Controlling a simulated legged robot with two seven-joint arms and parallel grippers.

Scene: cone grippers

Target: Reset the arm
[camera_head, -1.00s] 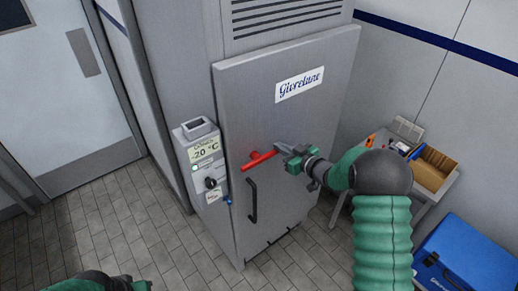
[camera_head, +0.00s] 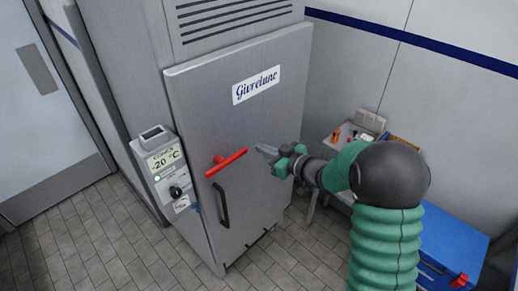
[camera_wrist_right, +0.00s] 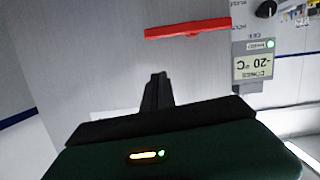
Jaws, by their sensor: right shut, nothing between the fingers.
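My right arm, in a green ribbed sleeve, comes in from the right in the head view. Its gripper (camera_head: 266,151) is shut and empty, in front of the grey freezer door (camera_head: 245,120). The fingertips are just right of the red handle (camera_head: 226,163), apart from it. In the right wrist view the shut fingers (camera_wrist_right: 158,85) show in the middle, and the red handle (camera_wrist_right: 188,29) lies beyond their tips. My left gripper is in neither view now.
A control box (camera_head: 160,165) reading -20 °C is on the freezer's left side. A black handle (camera_head: 221,205) is low on the door. At right are a small table with items (camera_head: 345,140) and a blue cooler (camera_head: 445,245). Tiled floor is open at lower left.

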